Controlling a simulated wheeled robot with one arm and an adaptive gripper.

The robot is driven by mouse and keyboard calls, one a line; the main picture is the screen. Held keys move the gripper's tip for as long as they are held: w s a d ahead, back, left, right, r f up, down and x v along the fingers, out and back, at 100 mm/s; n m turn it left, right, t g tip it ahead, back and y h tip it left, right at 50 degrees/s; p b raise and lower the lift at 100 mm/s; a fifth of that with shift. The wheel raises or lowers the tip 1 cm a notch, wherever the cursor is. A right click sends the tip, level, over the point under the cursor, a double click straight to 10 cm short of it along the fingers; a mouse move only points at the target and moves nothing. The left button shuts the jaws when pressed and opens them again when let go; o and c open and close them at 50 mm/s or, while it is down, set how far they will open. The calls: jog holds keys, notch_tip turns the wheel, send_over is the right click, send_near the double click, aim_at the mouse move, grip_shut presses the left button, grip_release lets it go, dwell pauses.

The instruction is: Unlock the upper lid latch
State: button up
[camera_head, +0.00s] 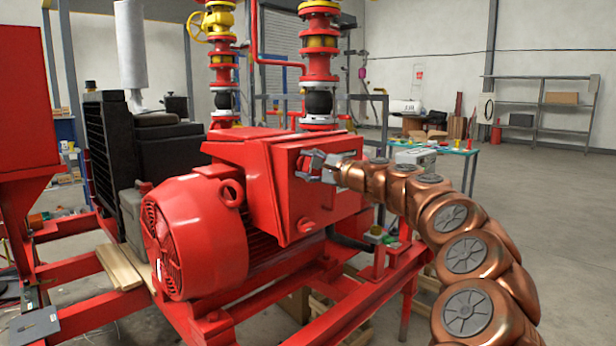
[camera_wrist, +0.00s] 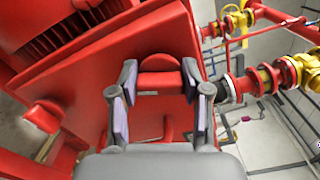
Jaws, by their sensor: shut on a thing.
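The upper lid latch is a red rounded piece (camera_wrist: 160,64) in the wrist view, on the edge of the red box's lid. My gripper (camera_wrist: 159,78) has one finger on each side of it and is shut on it. In the head view my gripper (camera_head: 308,164) is at the upper part of the box's front lid (camera_head: 290,205) and hides most of the latch. A second, lower red latch (camera_head: 306,225) sits near the bottom of the lid; it also shows at the left of the wrist view (camera_wrist: 42,115). The lid lies against the box.
The red motor (camera_head: 190,235) stands left of the box. Red and yellow valve pipes (camera_head: 319,60) rise behind it. A table (camera_head: 455,150) with small items and a grey shelf (camera_head: 540,105) stand farther back. The floor at the right is clear.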

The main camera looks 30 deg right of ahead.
jog(key=n+b, duration=0.2)
jog(key=n, duration=0.1)
jog(key=shift+a+f, duration=0.1)
jog(key=shift+f, duration=0.2)
jog(key=shift+r+n+b, duration=0.15)
jog(key=shift+n+b, duration=0.35)
jog(key=shift+b, duration=0.2)
jog(key=o, duration=1.2)
jog(key=shift+c, duration=0.2)
jog(key=shift+s+r, duration=0.1)
